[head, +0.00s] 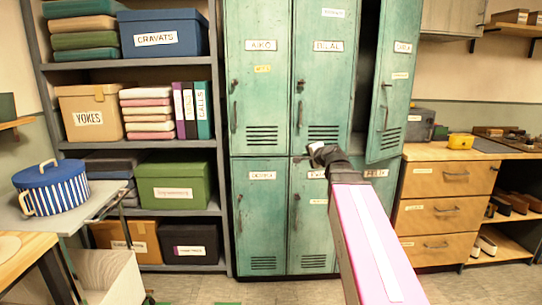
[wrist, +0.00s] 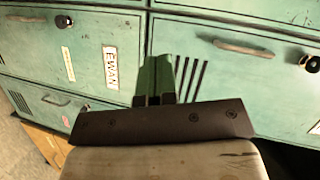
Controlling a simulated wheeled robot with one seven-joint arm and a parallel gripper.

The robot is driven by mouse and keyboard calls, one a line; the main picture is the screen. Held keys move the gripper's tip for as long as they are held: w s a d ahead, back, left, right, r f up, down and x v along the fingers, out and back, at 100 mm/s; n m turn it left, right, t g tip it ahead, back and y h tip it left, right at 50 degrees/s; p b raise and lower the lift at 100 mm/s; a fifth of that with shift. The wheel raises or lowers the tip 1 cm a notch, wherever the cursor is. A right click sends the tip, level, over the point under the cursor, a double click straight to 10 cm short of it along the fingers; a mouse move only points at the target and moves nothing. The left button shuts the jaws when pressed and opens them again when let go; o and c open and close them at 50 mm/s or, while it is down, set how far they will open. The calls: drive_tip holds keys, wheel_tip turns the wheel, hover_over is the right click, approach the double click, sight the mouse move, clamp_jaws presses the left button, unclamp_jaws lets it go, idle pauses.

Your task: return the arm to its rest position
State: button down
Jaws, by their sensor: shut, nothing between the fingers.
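My arm reaches up from the bottom of the head view, its pink link in the middle. It ends in my gripper (head: 318,150), in front of the green lockers (head: 262,190), at the line between the upper and lower doors. In the wrist view my gripper (wrist: 155,62) is shut, its two fingers side by side with nothing between them. Behind it are locker doors, tilted in the picture, with an EWAN label (wrist: 110,67) to the left of the fingers. I cannot tell whether the fingertips touch a door.
One upper locker door (head: 391,85) stands open at the right, near my gripper. A shelf unit with boxes (head: 163,32) is at the left. A wooden drawer cabinet (head: 446,179) is at the right. A striped pot (head: 52,188) stands on a table at the left.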

drive_tip(key=s+a+f+n+g+h, duration=0.1)
drive_tip(key=s+f+n+g, duration=0.25)
drive_tip(key=f, duration=0.75)
drive_tip(key=s+a+f+n+g, duration=0.25)
drive_tip(key=s+f, duration=0.25)
drive_tip(key=f, duration=0.6)
drive_tip(key=s+d+f+n+g+h, duration=0.3)
drive_tip(key=s+f+g, duration=0.5)
drive_tip(key=s+f, duration=0.7)
wheel_tip(320, 180, down, 2)
drive_tip(key=shift+s+d+n+h, duration=0.15)
drive_tip(key=shift+s+n+h, duration=0.1)
drive_tip(key=shift+n+h, duration=0.75)
